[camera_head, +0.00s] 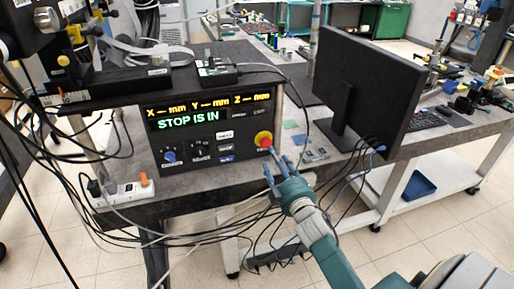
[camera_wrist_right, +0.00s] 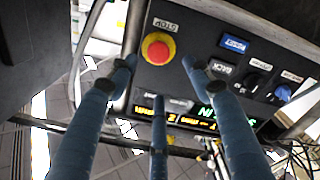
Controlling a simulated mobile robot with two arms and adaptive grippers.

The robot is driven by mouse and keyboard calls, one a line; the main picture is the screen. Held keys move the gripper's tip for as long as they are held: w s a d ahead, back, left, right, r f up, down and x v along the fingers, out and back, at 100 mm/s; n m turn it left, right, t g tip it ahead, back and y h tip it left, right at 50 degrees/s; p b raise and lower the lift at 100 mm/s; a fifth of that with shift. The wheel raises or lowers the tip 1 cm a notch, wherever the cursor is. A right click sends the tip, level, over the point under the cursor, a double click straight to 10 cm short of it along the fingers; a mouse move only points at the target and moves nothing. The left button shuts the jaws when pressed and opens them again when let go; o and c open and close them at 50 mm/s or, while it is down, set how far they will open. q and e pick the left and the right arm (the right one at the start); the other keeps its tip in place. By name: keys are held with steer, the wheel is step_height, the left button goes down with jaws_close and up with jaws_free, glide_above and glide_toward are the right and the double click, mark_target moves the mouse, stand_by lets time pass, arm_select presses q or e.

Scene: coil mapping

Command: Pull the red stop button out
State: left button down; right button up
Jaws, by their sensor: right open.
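The red stop button (camera_head: 265,142) with its yellow collar sits at the right end of the dark control panel (camera_head: 190,135). The panel's display reads "STOP IS IN". In the right wrist view the button (camera_wrist_right: 158,48) shows upside down under a STOP label, between the ends of two fingers. My right gripper (camera_head: 274,166) is open, its fingers reaching up close to the button's lower right side. In the wrist view the right gripper (camera_wrist_right: 158,80) has its fingers spread around the button's place; I cannot tell whether any touches it. My left gripper is not in view.
A black monitor (camera_head: 362,90) stands right of the panel on the grey table (camera_head: 440,135). Loose cables (camera_head: 345,190) hang below the table beside my right arm. A white power strip (camera_head: 122,191) is at the left.

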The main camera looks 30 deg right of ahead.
mark_target(266, 144)
steer(key=x, duration=0.1)
steer(key=b+x, duration=0.1)
steer(key=x, duration=0.2)
steer(key=shift+w+d+f+b, duration=0.2)
steer(key=shift+w+d+b, duration=0.05)
steer(key=shift+d+b, duration=0.15)
steer(key=x, duration=0.1)
steer(key=b+x, duration=0.1)
steer(key=x, duration=0.2)
steer(key=shift+w+a+b, duration=0.15)
steer(key=shift+a+b, duration=0.1)
steer(key=shift+b, duration=0.1)
steer(key=shift+x, duration=0.75)
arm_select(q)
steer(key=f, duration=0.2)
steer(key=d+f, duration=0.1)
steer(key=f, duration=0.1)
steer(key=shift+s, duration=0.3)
arm_select(e)
steer(key=shift+r, duration=0.1)
steer(key=shift+c, duration=0.5)
